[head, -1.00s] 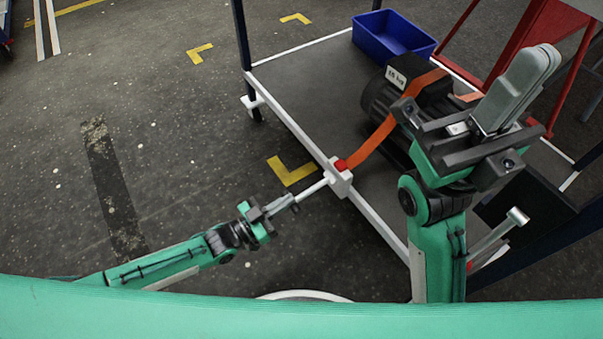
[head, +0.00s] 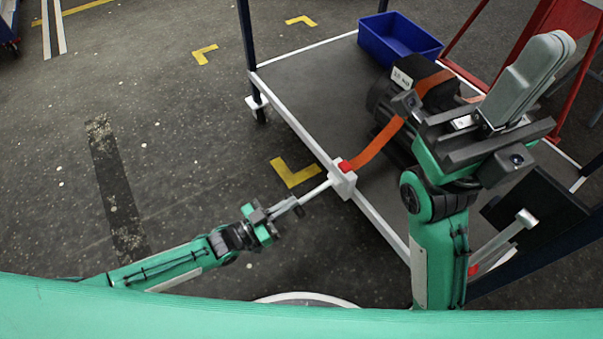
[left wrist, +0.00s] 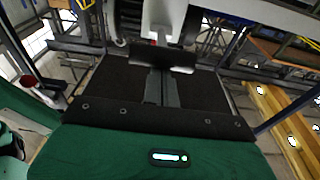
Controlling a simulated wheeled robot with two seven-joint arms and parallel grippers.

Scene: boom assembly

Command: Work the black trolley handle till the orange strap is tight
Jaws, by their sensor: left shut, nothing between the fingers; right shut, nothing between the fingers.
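The trolley (head: 310,95) has a dark deck with white edges. An orange strap (head: 376,143) runs over a black motor-like load (head: 385,90) to a white ratchet block (head: 343,184) with a red part on the near edge. A pale handle rod (head: 317,193) sticks out from the block toward the lower left. My left gripper (head: 293,207) is shut at the rod's outer end; its closed fingers also show in the left wrist view (left wrist: 162,87). Whether they touch the rod is unclear. My right gripper (head: 553,48) is shut and empty, raised in front of the load.
A blue bin (head: 400,40) stands at the deck's far corner. A second pale rod (head: 505,238) with a red part lies at the right, beside a black panel (head: 540,205). Dark posts and a red frame (head: 535,50) stand around.

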